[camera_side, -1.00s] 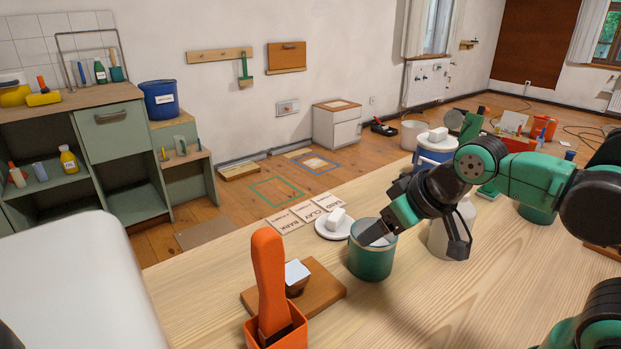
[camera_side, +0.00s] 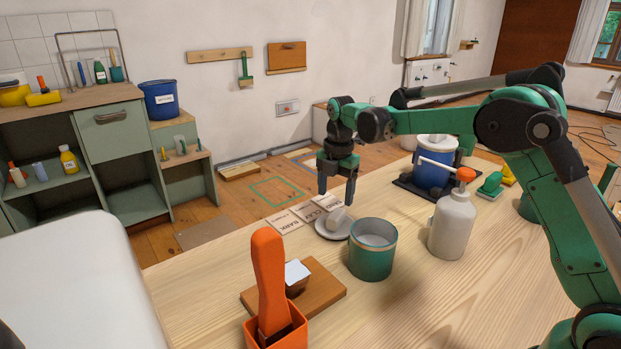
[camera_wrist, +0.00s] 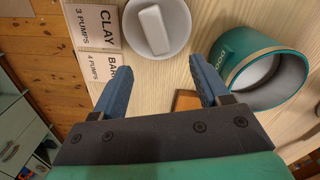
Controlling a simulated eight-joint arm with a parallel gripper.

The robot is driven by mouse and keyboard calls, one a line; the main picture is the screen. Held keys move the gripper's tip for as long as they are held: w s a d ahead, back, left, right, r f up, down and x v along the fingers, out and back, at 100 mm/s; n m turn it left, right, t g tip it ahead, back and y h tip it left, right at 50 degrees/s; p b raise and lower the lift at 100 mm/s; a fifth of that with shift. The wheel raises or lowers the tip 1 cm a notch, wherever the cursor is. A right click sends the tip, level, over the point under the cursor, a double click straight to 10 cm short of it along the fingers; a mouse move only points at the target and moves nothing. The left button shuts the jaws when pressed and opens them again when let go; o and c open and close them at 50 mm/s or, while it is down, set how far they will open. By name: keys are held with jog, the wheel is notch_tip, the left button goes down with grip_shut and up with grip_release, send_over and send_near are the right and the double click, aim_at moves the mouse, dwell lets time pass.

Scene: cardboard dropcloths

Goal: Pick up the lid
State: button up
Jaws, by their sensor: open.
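A round white disc with a white bar across it (camera_side: 331,231), which looks like the lid, lies on the wooden table beside the open green canister (camera_side: 371,259). In the wrist view the disc (camera_wrist: 182,42) lies just beyond the fingertips, with its bar (camera_wrist: 153,31) running lengthwise. My gripper (camera_side: 336,194) points down above and slightly behind the disc, open and empty. In the wrist view its two fingers (camera_wrist: 160,75) are spread apart with bare table between them. The canister (camera_wrist: 265,70) is to the right of the fingers and shows a pale inside.
Printed cards (camera_side: 307,210) lie at the table's far edge. A white bottle with an orange cap (camera_side: 453,225) and a blue bucket (camera_side: 433,176) stand to the right. In front are a wooden board (camera_side: 323,291) and an orange holder (camera_side: 285,337) with an upright orange handle.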

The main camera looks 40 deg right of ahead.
aim_at(334, 216)
jog(key=shift+w+d+f+n, duration=0.15)
jog(key=shift+f+n, duration=0.2)
jog(key=shift+f, duration=0.1)
jog(key=shift+w+d+f+n, duration=0.15)
jog(key=shift+f+n, duration=0.2)
jog(key=shift+f, duration=2.85)
jog(key=shift+c, duration=0.2)
grip_shut()
